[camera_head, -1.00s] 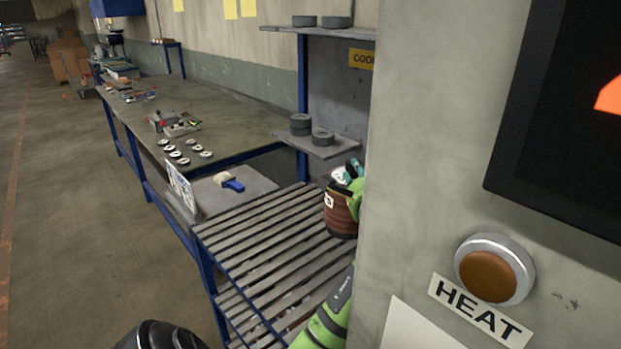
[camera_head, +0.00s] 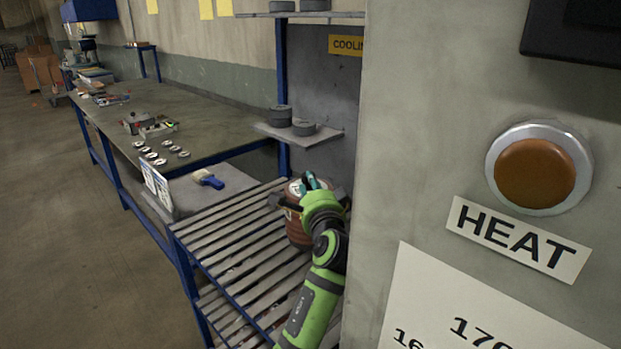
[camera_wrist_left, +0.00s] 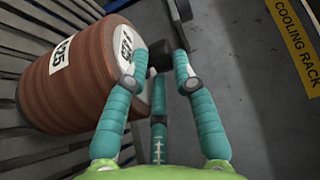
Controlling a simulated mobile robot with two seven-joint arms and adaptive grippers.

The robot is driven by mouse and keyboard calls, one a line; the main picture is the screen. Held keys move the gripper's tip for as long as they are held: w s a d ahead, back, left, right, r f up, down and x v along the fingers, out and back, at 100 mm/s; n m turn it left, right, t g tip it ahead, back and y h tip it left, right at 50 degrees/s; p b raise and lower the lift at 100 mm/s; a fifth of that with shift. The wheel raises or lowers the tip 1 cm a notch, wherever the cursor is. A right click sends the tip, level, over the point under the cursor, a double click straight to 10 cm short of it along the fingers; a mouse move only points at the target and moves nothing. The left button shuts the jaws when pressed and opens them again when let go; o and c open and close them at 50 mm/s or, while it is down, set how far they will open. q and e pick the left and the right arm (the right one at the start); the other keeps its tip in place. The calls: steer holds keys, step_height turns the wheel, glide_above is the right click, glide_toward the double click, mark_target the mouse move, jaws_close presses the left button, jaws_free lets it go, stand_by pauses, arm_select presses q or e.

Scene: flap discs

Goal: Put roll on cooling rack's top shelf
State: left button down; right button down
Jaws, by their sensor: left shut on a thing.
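The roll (camera_head: 297,226) is a reddish-brown ribbed cylinder with white labels, above the slatted bench in the head view. It also shows large at left in the left wrist view (camera_wrist_left: 62,88), tilted. My left gripper (camera_wrist_left: 160,68) has teal fingers and is shut on the roll at its end; the exact contact is partly hidden. The cooling rack has a grey back panel (camera_head: 318,85) with a yellow sign. Its top shelf (camera_head: 350,14) is at the upper edge of the head view, above and behind the roll. My right gripper is not in view.
Dark discs stand on the top shelf (camera_head: 283,6) and on a lower shelf (camera_head: 318,139). The grey cabinet (camera_head: 420,180) with the HEAT button (camera_head: 537,173) blocks the right side. A long table (camera_head: 200,130) with small parts and a blue brush (camera_head: 208,180) are at left.

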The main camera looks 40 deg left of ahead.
arm_select(q)
steer(key=shift+f, duration=1.5)
steer(key=c, duration=1)
jaws_free()
steer(key=shift+s+d+f, duration=0.1)
steer(key=shift+f, duration=0.25)
steer(key=shift+s+d+r, duration=0.1)
steer(key=b+v, duration=0.2)
steer(key=v, duration=0.5)
steer(key=shift+s+d, duration=0.1)
steer(key=shift+d, duration=0.1)
steer(key=shift+a, duration=0.1)
